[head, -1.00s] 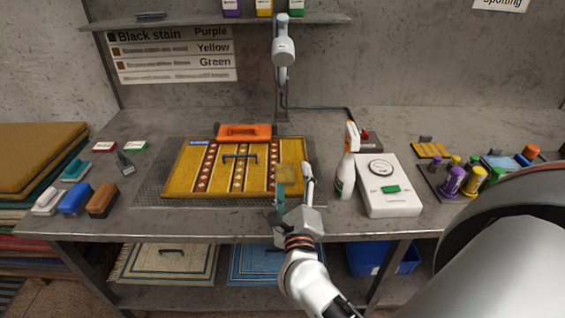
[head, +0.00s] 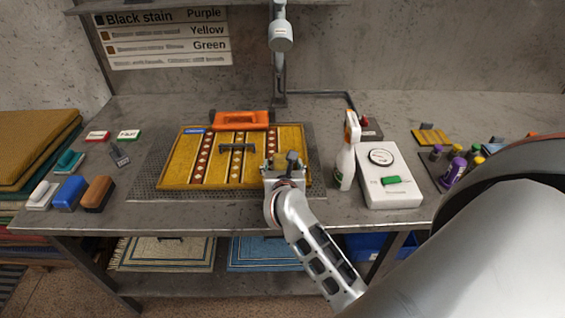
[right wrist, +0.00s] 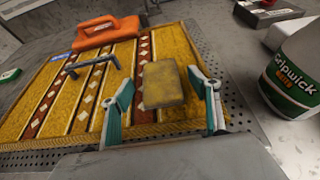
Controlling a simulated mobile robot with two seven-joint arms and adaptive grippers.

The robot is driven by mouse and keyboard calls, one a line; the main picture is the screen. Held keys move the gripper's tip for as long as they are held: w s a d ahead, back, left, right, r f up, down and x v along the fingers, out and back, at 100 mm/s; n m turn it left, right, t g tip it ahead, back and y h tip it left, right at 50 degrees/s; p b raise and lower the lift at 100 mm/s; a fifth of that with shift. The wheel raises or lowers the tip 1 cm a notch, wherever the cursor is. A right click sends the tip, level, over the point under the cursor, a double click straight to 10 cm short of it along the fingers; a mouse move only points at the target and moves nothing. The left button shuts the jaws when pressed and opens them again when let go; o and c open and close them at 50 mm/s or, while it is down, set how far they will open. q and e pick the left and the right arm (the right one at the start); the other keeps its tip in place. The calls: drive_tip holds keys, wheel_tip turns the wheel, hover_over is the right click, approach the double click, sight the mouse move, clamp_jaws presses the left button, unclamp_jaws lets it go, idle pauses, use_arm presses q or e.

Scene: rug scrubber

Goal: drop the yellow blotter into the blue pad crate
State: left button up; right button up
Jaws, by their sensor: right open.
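A small yellow pad, which looks like the blotter (right wrist: 163,85), lies on the right part of the yellow patterned rug. In the head view my right gripper mostly hides it. My right gripper (head: 282,164) is over the rug's front right part; in the right wrist view its green-lined fingers (right wrist: 160,82) are apart, with the pad between and just beyond them. I cannot tell whether they touch it. The blue crate (head: 402,243) is below the tabletop at the right, partly hidden by the table edge and my arm. My left gripper is not in view.
The rug (head: 182,170) lies on a perforated mat with an orange tool (head: 240,120) at its back edge. A spray bottle (head: 345,165) and white device (head: 390,195) stand to the right. Brushes (head: 70,194) sit at the left. The bench's front strip is clear.

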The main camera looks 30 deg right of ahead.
drive_tip(key=shift+w+d+f, duration=0.3)
drive_tip(key=shift+w+d, duration=0.05)
drive_tip(key=shift+w, duration=0.15)
drive_tip(key=c, duration=1)
drive_tip(key=shift+c, duration=0.2)
drive_tip(key=shift+r, duration=0.15)
